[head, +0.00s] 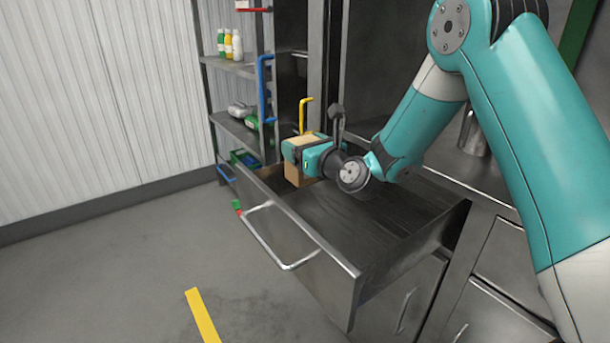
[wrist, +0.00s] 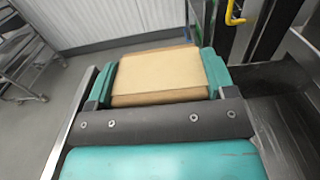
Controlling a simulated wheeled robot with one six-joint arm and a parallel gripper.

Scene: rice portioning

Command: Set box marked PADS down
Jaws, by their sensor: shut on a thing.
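A tan cardboard box (head: 293,172) is between the fingers of my gripper (head: 300,150) in the head view, at the far left end of an open drawer. In the wrist view the box (wrist: 158,74) lies between the two teal fingers of my gripper (wrist: 160,78), which are shut on its sides. No PADS marking can be read on the faces I see. The open drawer (head: 345,270) is dark metal with a bare floor below and to the right of the box. I cannot tell whether the box touches the drawer floor.
A metal shelf (head: 232,66) with bottles stands behind the drawer at the left. The drawer's front wall and bar handle (head: 290,266) face open floor with a yellow stripe (head: 203,316).

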